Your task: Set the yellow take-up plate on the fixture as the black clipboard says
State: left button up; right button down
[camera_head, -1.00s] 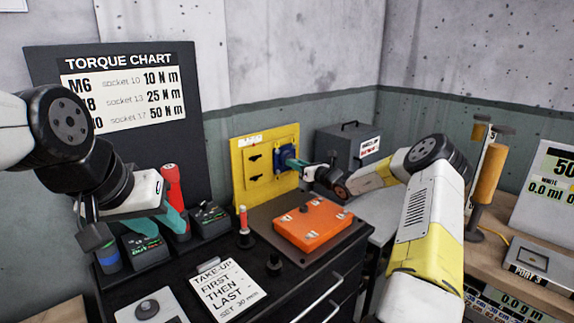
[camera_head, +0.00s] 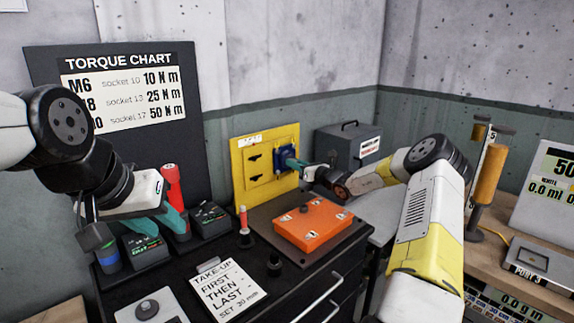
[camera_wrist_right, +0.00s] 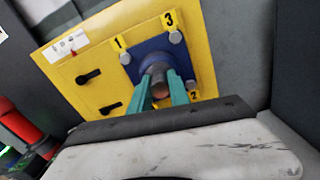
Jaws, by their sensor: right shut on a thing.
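A yellow plate (camera_head: 240,163) stands upright at the back of the black bench. It carries black pointers and a blue square block (camera_head: 287,160). In the right wrist view, the blue block (camera_wrist_right: 135,69) has bolts at its corners beside labels 1, 2 and 3. The clipboard (camera_head: 230,290) at the bench front reads "TAKE-UP FIRST THEN LAST SET 30 mm". My left gripper (camera_head: 172,222) hangs over the bench's left side; its jaw gap is unclear.
An orange box (camera_head: 313,222) lies on a dark base in front of the yellow plate. Red-handled tool (camera_head: 172,185), dark chargers (camera_head: 210,218) and a grey panel with a knob (camera_head: 150,308) crowd the left. A grey case (camera_head: 345,145) stands behind my right arm.

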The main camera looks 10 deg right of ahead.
jog(key=c, duration=1.2)
grip_release()
jog(key=shift+c, duration=0.2)
jog(key=v, duration=0.7)
jog(key=shift+s+d, duration=0.2)
jog(key=shift+s, duration=0.15)
